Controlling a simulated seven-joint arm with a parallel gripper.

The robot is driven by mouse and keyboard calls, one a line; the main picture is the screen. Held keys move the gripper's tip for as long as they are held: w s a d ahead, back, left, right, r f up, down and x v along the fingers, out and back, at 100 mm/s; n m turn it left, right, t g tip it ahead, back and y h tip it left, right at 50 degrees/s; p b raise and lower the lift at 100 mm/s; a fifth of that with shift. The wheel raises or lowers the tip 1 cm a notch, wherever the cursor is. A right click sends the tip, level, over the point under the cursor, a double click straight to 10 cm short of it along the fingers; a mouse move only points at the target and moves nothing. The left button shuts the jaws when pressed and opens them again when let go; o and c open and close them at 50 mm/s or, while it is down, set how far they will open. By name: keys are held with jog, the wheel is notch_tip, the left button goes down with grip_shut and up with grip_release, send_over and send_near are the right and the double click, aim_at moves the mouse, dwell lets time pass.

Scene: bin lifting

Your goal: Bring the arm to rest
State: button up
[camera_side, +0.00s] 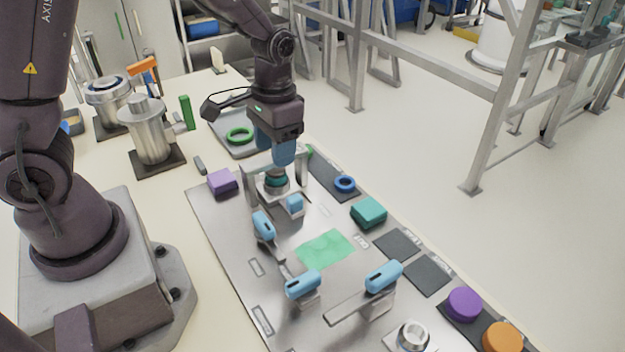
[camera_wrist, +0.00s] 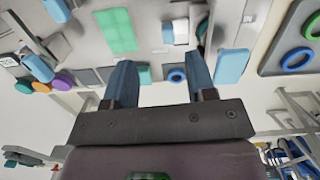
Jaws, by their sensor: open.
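My gripper (camera_side: 284,155) hangs at the back of the metal work board in the side view, fingers pointing down. Its blue fingers sit just above a metal bracket (camera_side: 250,185) with a dark teal round part (camera_side: 277,184) in it; whether they touch is hard to tell. In the wrist view the two fingers of my gripper (camera_wrist: 162,78) stand wide apart with nothing held between them. A small light-blue block (camera_side: 295,204) stands in front of the bracket.
The board carries a green mat (camera_side: 325,249), blue-handled parts (camera_side: 302,285), a purple block (camera_side: 222,181), a teal block (camera_side: 369,212) and a blue ring (camera_side: 344,184). A grey tray (camera_side: 225,118) holds a green ring (camera_side: 240,135). Metal cylinders (camera_side: 150,135) stand left.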

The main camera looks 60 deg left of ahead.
jog(key=s+d+r+t, duration=0.1)
jog(key=s+r+t, duration=0.2)
jog(key=s+r, duration=0.3)
jog(key=s+d+r+t, duration=0.1)
jog(key=s+r+t, duration=0.2)
jog(key=s+r, duration=0.3)
notch_tip(320, 180, up, 6)
jog(key=shift+s+d+f+m, duration=0.15)
jog(key=shift+d+f+m, duration=0.05)
jog(key=shift+d+m, duration=0.1)
